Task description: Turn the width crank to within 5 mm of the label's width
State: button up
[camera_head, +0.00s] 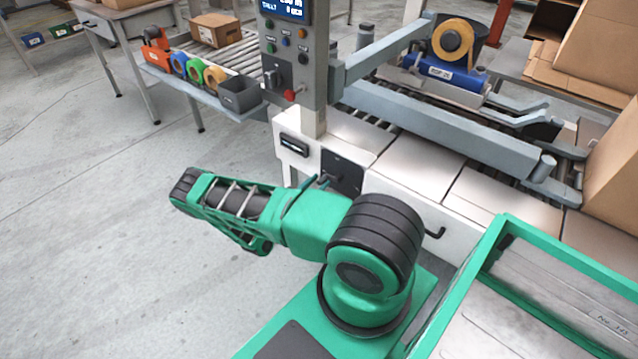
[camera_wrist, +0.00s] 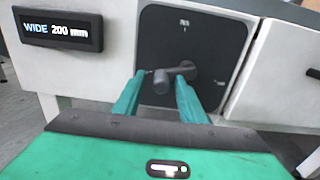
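The width crank (camera_wrist: 180,73) sits on a dark square panel (camera_wrist: 205,38) on the white machine front, its knob pointing toward me. My gripper (camera_wrist: 160,88) has its two teal fingers on either side of the knob, with narrow gaps showing between fingers and knob. The width display (camera_wrist: 58,29) left of the panel reads "WIDE 200 mm". In the head view the panel (camera_head: 346,166) and display (camera_head: 294,146) show beyond my arm, which partly covers the crank area. I cannot make out a label with a width on it.
A control post (camera_head: 294,55) with a screen and buttons rises above the panel. A tape head (camera_head: 450,60) and side rails stand over the conveyor. Cardboard boxes (camera_head: 610,170) are at the right. A shelf at left holds tape rolls (camera_head: 196,70). Open floor lies left.

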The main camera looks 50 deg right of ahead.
grip_shut()
jog(key=shift+w+d+r, duration=0.1)
jog(key=shift+w+d, duration=0.05)
jog(key=shift+d, duration=0.2)
jog(key=shift+a, duration=0.25)
jog(key=shift+a+r+m, duration=0.2)
jog(key=shift+r+m, duration=0.05)
jog(key=shift+m, duration=0.45)
jog(key=s+r+m, duration=0.2)
jog(key=s+m, duration=0.1)
jog(key=m, duration=0.8)
jog(key=s+r+m, duration=0.2)
jog(key=s+m, duration=0.2)
jog(key=m, duration=0.8)
jog(key=shift+d+r+m, duration=0.3)
jog(key=shift+r, duration=0.05)
